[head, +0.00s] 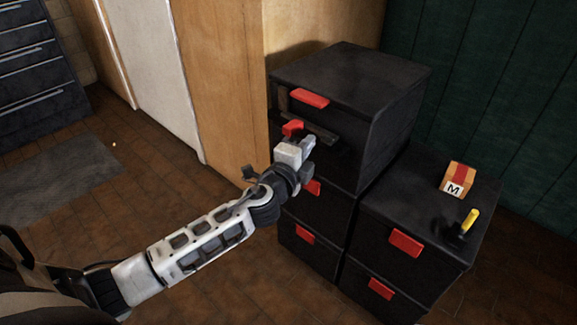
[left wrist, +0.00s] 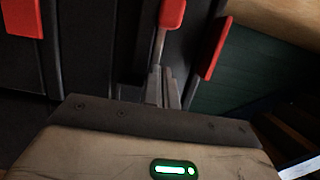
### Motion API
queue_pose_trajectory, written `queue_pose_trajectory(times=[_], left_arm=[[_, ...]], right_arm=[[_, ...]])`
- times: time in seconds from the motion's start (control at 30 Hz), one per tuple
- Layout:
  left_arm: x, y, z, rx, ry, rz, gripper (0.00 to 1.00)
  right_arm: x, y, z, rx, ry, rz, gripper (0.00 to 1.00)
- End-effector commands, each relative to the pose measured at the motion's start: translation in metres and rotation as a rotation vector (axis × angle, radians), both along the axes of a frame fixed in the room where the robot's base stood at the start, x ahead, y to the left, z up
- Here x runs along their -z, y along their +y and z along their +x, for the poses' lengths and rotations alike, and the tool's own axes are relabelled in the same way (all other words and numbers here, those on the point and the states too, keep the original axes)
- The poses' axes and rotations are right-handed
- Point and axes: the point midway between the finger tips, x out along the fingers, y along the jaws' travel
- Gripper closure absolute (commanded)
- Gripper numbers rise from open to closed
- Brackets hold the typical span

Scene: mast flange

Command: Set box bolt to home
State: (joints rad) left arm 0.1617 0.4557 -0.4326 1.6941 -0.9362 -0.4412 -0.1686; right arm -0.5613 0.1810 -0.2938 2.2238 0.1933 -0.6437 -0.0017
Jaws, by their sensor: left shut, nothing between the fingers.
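What looks like the bolt is a red knob (head: 293,128) on the front of the upper black drawer box (head: 340,82), below a red handle (head: 310,98). In the left wrist view the red knob (left wrist: 172,14) sits at the end of a short grey stem. My left gripper (head: 309,143) is shut and empty just below and right of the knob in the head view. Its fingers (left wrist: 162,86) show near the stem's lower end in the left wrist view; I cannot tell whether they touch it. My gripper hides part of the box front. My right gripper is not in view.
A lower black drawer unit (head: 385,220) stands to the right. On its top are a brown-red box marked M (head: 457,178) and a yellow-handled lever (head: 469,220). A wooden panel (head: 225,90) is to the left; the tiled floor (head: 130,210) is open there.

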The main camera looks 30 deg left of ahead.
Motion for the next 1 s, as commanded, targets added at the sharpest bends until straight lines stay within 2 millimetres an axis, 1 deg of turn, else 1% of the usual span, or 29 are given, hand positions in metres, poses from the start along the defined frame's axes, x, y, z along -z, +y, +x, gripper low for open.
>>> queue_pose_trajectory(times=[0.03, 0.2, 0.3, 0.4, 0.5, 0.6, 1.0], left_arm=[[0.002, 0.001, -0.015, 0.000, 0.006, 0.000, 1.00], [0.001, 0.002, -0.055, 0.001, 0.005, 0.000, 1.00], [0.001, 0.002, -0.074, 0.001, 0.004, 0.000, 1.00], [0.002, 0.001, -0.088, 0.001, 0.003, 0.000, 1.00], [0.001, 0.002, -0.096, 0.001, 0.002, 0.000, 1.00], [0.001, 0.002, -0.100, 0.001, 0.001, 0.000, 1.00], [0.000, 0.002, -0.100, 0.002, 0.000, 0.000, 1.00]], right_arm=[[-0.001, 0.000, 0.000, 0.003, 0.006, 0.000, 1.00], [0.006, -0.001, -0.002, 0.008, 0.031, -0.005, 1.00], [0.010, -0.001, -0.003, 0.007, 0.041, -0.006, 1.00], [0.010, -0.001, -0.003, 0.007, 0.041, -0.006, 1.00], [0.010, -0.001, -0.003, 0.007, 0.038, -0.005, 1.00], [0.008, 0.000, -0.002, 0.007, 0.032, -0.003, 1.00], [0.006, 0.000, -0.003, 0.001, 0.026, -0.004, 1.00]])
